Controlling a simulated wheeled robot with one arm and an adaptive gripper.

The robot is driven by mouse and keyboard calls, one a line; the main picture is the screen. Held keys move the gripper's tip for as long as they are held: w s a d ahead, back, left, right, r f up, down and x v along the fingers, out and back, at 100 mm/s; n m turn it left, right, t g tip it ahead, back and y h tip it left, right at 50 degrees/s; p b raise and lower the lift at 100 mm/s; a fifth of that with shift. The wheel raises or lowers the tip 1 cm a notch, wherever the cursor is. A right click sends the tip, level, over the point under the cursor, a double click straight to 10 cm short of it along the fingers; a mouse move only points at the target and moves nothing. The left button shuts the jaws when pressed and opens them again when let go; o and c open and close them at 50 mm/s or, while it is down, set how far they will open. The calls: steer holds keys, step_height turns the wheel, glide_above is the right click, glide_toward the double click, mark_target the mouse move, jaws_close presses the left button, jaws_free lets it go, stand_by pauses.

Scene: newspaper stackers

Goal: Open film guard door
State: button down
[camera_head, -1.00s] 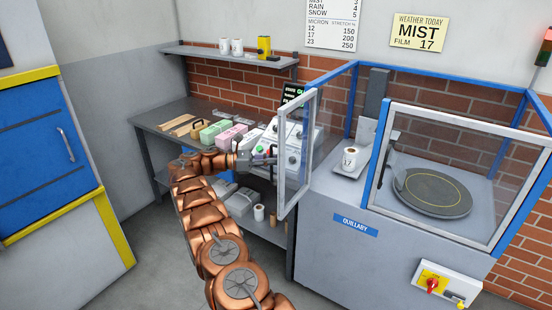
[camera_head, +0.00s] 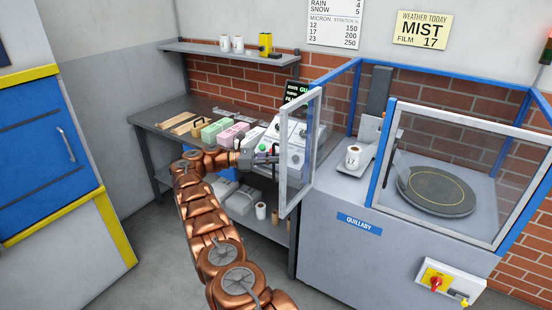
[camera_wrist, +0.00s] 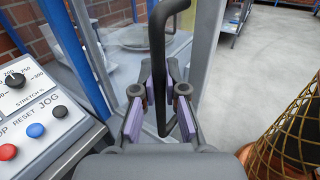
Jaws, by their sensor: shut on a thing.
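The film guard door (camera_head: 284,165) is a clear panel in a pale frame on the left side of the grey wrapping machine (camera_head: 335,205). It stands swung out, away from the blue guard frame. My gripper (camera_head: 268,157) is at the door's left side, small in the head view. In the wrist view, my gripper (camera_wrist: 160,100) has its purple-padded fingers on both sides of the black bar handle (camera_wrist: 157,50), shut on it. The handle hides part of the door behind it.
A control panel with a knob and buttons (camera_wrist: 35,130) is close on the left in the wrist view. A bench (camera_head: 150,125) with boxes stands behind my arm. Inside the machine are a film roll (camera_head: 353,157) and a round turntable (camera_head: 435,192). Floor (camera_wrist: 250,80) is clear at right.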

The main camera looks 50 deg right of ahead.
steer(key=c, duration=1.3)
jaws_free()
steer(key=shift+o, duration=0.5)
